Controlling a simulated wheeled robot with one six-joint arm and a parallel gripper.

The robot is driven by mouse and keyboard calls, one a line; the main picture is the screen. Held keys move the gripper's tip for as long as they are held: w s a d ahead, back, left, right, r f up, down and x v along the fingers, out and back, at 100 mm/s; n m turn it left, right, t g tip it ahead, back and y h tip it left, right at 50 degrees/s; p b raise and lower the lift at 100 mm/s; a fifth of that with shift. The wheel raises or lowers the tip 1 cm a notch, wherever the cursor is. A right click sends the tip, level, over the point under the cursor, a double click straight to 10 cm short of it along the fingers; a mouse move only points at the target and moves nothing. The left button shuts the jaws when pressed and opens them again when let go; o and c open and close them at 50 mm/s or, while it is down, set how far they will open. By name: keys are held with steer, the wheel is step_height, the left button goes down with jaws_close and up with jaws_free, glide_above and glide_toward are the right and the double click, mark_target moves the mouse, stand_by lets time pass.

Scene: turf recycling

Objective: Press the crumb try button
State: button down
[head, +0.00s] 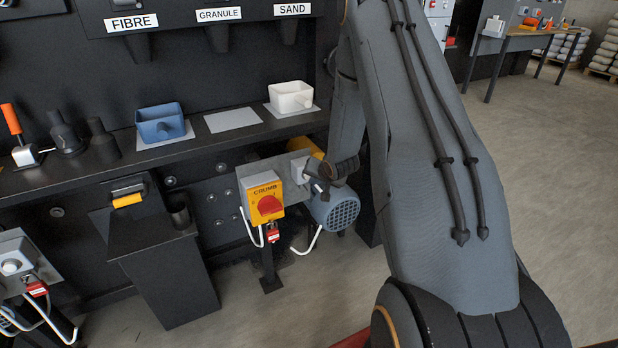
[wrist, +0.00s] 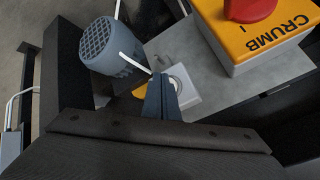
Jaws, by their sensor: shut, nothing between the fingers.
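The crumb try button is a pale round button (wrist: 177,81) on a small light grey box to the right of my fingertips in the wrist view. In the head view the box (head: 298,170) sits just right of the yellow CRUMB switch, and my gripper partly hides it. The yellow CRUMB switch box (head: 262,196) has a red rotary knob; it also shows in the wrist view (wrist: 247,42). My gripper (wrist: 160,80) is shut and empty, its tips over the edge of the button box. I cannot tell whether they touch it. In the head view the gripper (head: 322,190) is small and dark.
A blue-grey motor (head: 338,210) with a grille is just below my gripper. A red padlock (head: 272,232) hangs under the switch. Blue (head: 160,123) and white (head: 290,97) scoops stand on the dark shelf above. Open floor lies at right.

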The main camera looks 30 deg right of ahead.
steer(key=shift+s, duration=0.3)
steer(key=s+p, duration=0.3)
steer(key=s, duration=0.3)
steer(key=shift+d, duration=0.15)
stand_by(0.9)
steer(key=s+a+r+n+g, duration=0.2)
steer(key=s+a+r, duration=0.4)
steer(key=s, duration=0.4)
steer(key=s+a+r+n+g, duration=0.3)
steer(key=s+a+r, duration=0.4)
steer(key=s, duration=0.3)
steer(key=s+a+r+n+g, duration=0.3)
steer(key=s+a+r, duration=0.4)
steer(key=s+r, duration=0.1)
steer(key=shift+s+a+g+y, duration=0.2)
steer(key=shift+s+g+y, duration=0.1)
steer(key=shift+s, duration=0.6)
